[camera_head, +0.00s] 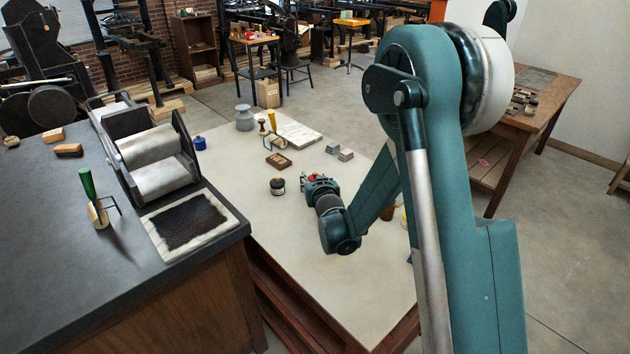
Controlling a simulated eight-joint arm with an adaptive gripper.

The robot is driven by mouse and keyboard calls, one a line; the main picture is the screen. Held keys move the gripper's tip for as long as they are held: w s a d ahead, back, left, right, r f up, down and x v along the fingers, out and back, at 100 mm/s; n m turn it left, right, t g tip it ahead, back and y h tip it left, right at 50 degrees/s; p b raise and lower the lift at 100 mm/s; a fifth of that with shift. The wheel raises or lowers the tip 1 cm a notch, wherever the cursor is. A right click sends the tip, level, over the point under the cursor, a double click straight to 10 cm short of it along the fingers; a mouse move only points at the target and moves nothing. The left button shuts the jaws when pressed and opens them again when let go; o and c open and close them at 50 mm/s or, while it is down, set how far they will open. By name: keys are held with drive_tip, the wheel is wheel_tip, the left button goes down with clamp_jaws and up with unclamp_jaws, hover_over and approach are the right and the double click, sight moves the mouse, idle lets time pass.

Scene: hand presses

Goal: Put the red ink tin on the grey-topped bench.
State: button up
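A small red thing, likely the red ink tin (313,177), shows at my gripper (305,181) over the pale-topped table. The fingers and gripper body hide most of it. I cannot tell whether the fingers are closed on it or just around it, nor whether it touches the table. The grey-topped bench (45,225) is at the left, with a dark grey top that looks higher than the pale table (290,265).
On the bench are a roller press (150,160), an inked slab (188,222) and a green-handled roller (90,195). A dark tin (277,186), blue tin (200,143) and grey can (244,118) stand on the pale table. The bench's front left top is clear.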

drive_tip(key=shift+o, duration=0.3)
drive_tip(key=shift+r, duration=0.15)
drive_tip(key=shift+s+r, duration=0.1)
drive_tip(key=shift+s, duration=0.1)
drive_tip(key=p+v, duration=0.3)
drive_tip(key=v, duration=0.8)
drive_tip(key=shift+s+d+r, duration=0.1)
drive_tip(key=shift+s+d, duration=0.1)
drive_tip(key=shift+s, duration=0.05)
idle(0.4)
drive_tip(key=shift+s+d+r, duration=0.1)
drive_tip(key=shift+d+r, duration=0.15)
drive_tip(key=shift+r, duration=0.1)
drive_tip(key=s+d+r+m+g+h, duration=0.1)
drive_tip(key=s+d+r+g+h, duration=0.15)
drive_tip(key=s+d+r, duration=1.25)
drive_tip(key=s+d+g, duration=0.2)
drive_tip(key=s+d, duration=0.2)
drive_tip(key=s, duration=1)
drive_tip(key=s+d+m+g, duration=0.1)
drive_tip(key=s+d, duration=0.3)
drive_tip(key=s, duration=1)
drive_tip(key=shift+d+r+g, duration=0.2)
drive_tip(key=shift+d+g, duration=0.15)
drive_tip(key=shift+g, duration=0.3)
